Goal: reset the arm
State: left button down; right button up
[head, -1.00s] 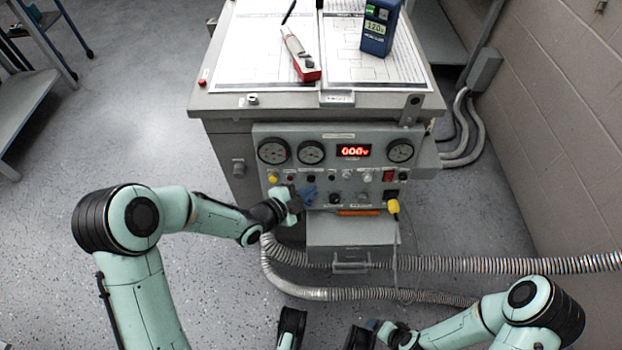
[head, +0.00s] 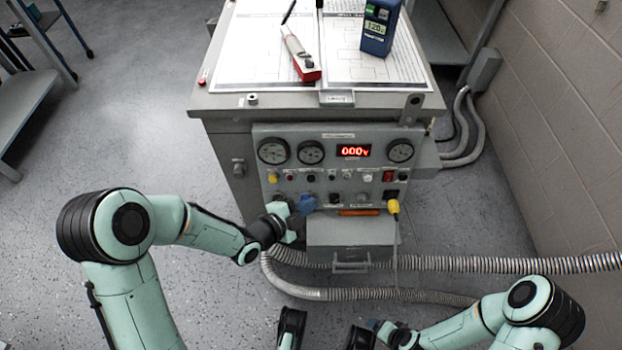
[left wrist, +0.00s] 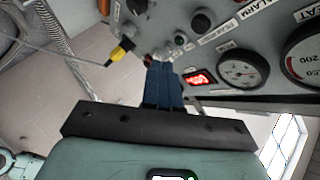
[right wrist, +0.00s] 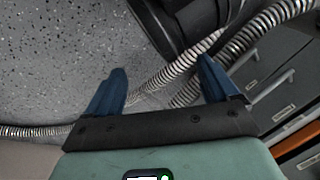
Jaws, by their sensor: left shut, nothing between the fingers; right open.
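My left gripper (head: 307,203) is in front of the lower left part of the grey control panel (head: 330,188). In the left wrist view its blue fingers (left wrist: 163,80) are pressed together with nothing between them. I cannot tell whether the fingertips touch the panel. My right gripper (right wrist: 160,88) has its fingers wide apart and empty. In the head view the right arm is low at the bottom right, and its gripper is partly hidden. In the right wrist view, floor and ribbed conduits lie beyond the fingers.
The panel has round dials (head: 311,152), a red display (head: 354,151) reading 000 and a yellow plug (head: 393,206) with a cable. A ribbed conduit (head: 500,264) crosses the floor.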

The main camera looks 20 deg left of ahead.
dwell(0.3)
